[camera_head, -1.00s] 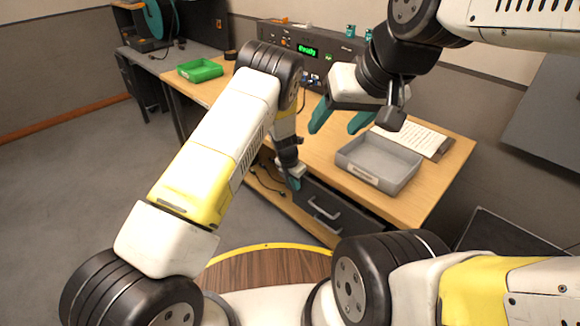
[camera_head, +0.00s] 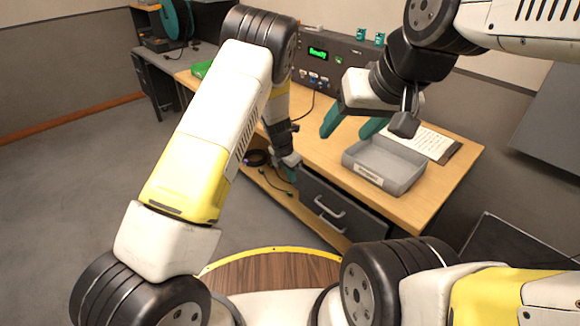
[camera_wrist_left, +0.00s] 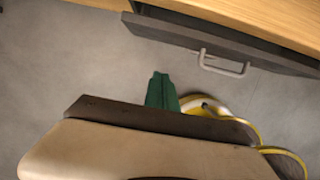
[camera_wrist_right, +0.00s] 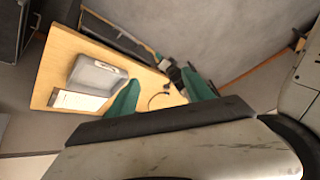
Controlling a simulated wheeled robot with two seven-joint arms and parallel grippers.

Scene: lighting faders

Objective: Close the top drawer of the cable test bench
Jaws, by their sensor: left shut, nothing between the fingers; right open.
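The cable test bench (camera_head: 440,205) has a light wooden top. Its dark top drawer (camera_head: 312,185) has a grey bar handle and sits under the bench's front edge. In the left wrist view the drawer front (camera_wrist_left: 180,36) and handle (camera_wrist_left: 222,66) show near the top. I cannot tell exactly how far it stands out. My left gripper (camera_head: 288,172) is shut and empty, low beside the drawer's left end; its teal fingers (camera_wrist_left: 162,92) point toward the drawer front, apart from the handle. My right gripper (camera_head: 350,126) is open and empty above the bench top.
A console with a green display (camera_head: 318,53) stands at the back. A green bin (camera_head: 201,69) is partly hidden by my left arm. Cables lie on the lower shelf. Grey floor is free at left.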

